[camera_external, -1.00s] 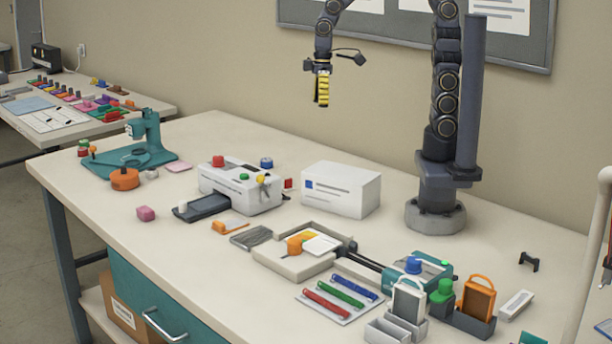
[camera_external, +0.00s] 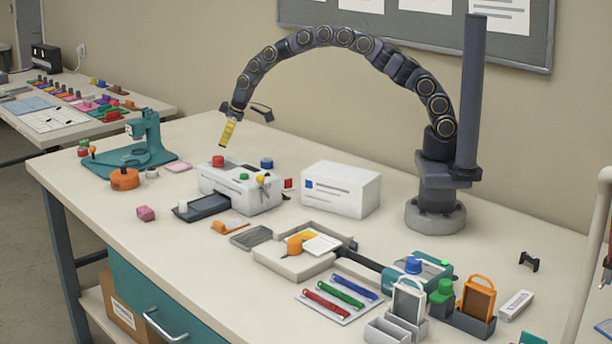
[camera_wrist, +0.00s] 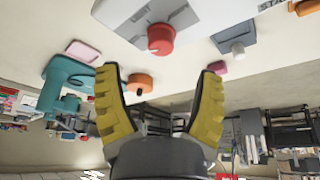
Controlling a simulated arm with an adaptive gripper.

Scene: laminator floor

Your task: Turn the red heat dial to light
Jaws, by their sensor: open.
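The red heat dial (camera_external: 218,161) sits on top of the white laminator (camera_external: 240,189), at its left end. In the wrist view the red dial (camera_wrist: 160,38) shows above and between my fingers, on the laminator's white top (camera_wrist: 133,12). My gripper (camera_external: 226,135), with yellow ribbed fingers, is above the dial and slightly to its right in the external view, apart from it. In the wrist view my gripper (camera_wrist: 160,82) has its two fingers spread wide with nothing between them. The dial's markings are too small to read.
A blue knob (camera_external: 266,162), a green button (camera_external: 244,176) and a yellow knob (camera_external: 262,180) are also on the laminator. A white box (camera_external: 340,189) stands to its right. A teal press (camera_external: 146,145) and an orange round piece (camera_external: 125,178) are to the left.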

